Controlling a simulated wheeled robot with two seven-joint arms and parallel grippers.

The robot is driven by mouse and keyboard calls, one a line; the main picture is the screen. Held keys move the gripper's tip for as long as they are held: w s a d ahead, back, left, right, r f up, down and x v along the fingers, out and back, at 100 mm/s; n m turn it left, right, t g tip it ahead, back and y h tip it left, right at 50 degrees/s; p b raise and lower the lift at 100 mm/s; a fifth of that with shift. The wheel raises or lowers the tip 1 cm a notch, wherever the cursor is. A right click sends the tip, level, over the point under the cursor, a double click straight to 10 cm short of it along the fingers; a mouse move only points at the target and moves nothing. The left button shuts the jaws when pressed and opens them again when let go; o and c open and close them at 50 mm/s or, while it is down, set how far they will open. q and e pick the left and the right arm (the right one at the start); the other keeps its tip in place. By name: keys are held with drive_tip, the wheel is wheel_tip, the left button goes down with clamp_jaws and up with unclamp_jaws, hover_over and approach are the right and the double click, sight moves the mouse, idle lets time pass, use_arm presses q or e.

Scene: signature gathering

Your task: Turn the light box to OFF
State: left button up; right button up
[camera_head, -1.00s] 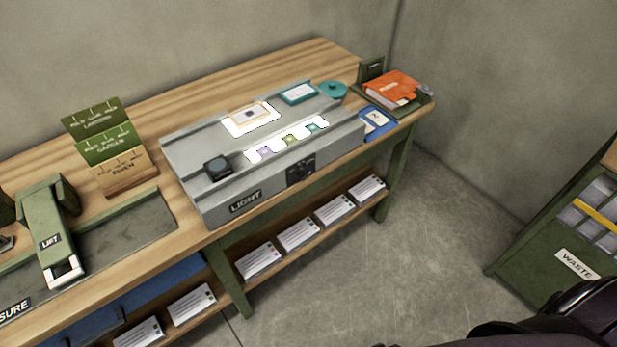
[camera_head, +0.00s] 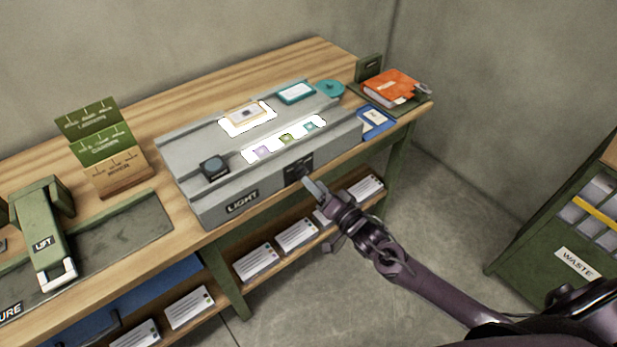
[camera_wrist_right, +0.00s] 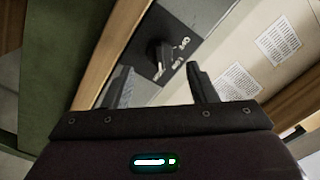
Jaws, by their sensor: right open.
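The grey light box (camera_head: 200,202) stands on the wooden bench with its LIGHT label (camera_head: 242,201) on the front. Its two top windows glow white. The black switch panel (camera_head: 292,173) is on the box's front face, and its knob shows in the right wrist view (camera_wrist_right: 160,52). My right gripper (camera_head: 309,184) is just in front of the panel. In the right wrist view its two fingers (camera_wrist_right: 160,88) are apart, with the knob beyond them, roughly between the tips. Nothing is held. The knob's setting cannot be read. My left gripper is not in view.
The wooden bench (camera_head: 310,55) carries a green card stand (camera_head: 104,150), a LIFT device (camera_head: 42,235), a blue card (camera_head: 375,121) and an orange book (camera_head: 389,86). A lower shelf holds white cards (camera_head: 256,262). A green WASTE bin (camera_head: 545,240) stands at right.

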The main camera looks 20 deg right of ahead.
sight(302, 173)
drive_tip(key=x, duration=0.3)
drive_tip(key=shift+w+a, duration=0.15)
drive_tip(key=shift+w, duration=0.25)
drive_tip(key=c, duration=1)
drive_tip(key=shift+o, duration=0.2)
